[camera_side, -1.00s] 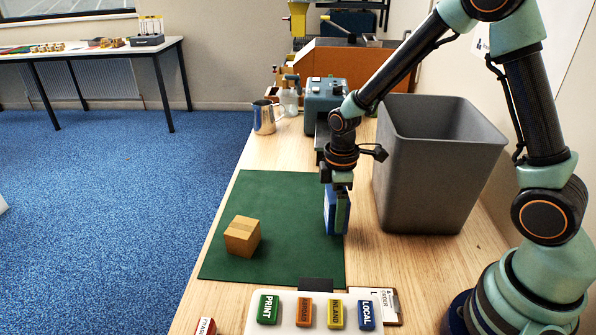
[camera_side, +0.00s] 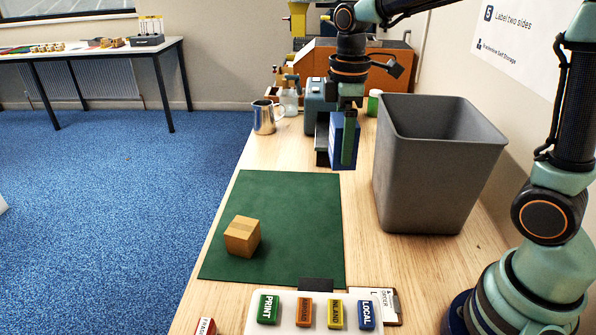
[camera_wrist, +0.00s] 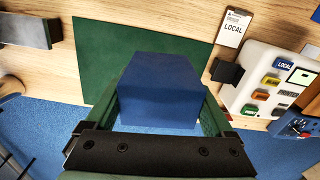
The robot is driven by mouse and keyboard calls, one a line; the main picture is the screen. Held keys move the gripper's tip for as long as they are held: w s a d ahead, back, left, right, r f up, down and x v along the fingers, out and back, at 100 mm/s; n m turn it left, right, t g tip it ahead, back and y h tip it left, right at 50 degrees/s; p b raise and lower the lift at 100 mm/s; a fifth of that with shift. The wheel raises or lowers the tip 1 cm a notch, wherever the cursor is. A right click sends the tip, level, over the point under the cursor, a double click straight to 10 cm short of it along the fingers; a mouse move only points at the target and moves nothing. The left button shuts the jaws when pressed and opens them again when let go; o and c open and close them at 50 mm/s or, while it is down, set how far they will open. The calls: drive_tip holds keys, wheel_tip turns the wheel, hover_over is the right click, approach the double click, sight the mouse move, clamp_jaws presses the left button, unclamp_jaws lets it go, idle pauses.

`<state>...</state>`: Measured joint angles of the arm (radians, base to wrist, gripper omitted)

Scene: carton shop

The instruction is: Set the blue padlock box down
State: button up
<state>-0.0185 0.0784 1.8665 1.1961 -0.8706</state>
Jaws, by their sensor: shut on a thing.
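The blue padlock box (camera_side: 336,140) is held in my gripper (camera_side: 347,140), raised above the bench past the far right corner of the green mat. Its blue side shows in the side view, partly covered by a green finger. In the wrist view the blue box (camera_wrist: 160,90) fills the middle, between the two green fingers of my gripper (camera_wrist: 165,105). The fingers are shut on it. No lettering on the box can be read.
The green mat (camera_side: 290,200) holds a small brown carton (camera_side: 242,236) at its left. A tall grey bin (camera_side: 430,190) stands right of the mat. A metal jug (camera_side: 265,117) and a grey-blue machine (camera_side: 318,105) stand behind. Labelled blocks lie on a white panel (camera_side: 347,311) in front.

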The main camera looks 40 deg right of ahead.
drive_tip(key=m, duration=0.1)
drive_tip(key=s+f+m, duration=0.1)
drive_tip(key=m, duration=0.1)
drive_tip(key=s+m, duration=0.1)
drive_tip(key=shift+d+f+m, duration=0.2)
drive_tip(key=shift+f+m, duration=0.05)
drive_tip(key=shift+m, duration=0.15)
drive_tip(key=m, duration=0.1)
drive_tip(key=s+f+m, duration=0.1)
drive_tip(key=m, duration=0.1)
drive_tip(key=s+f+m, duration=0.1)
drive_tip(key=m, duration=0.1)
drive_tip(key=shift+d, duration=0.15)
drive_tip(key=shift+r, duration=0.1)
wheel_tip(320, 180, up, 11)
drive_tip(key=n, duration=0.4)
hover_over(361, 243)
wheel_tip(361, 243, down, 27)
drive_tip(key=shift+f, duration=0.2)
drive_tip(key=o, duration=1.4)
drive_tip(key=shift+f, duration=0.1)
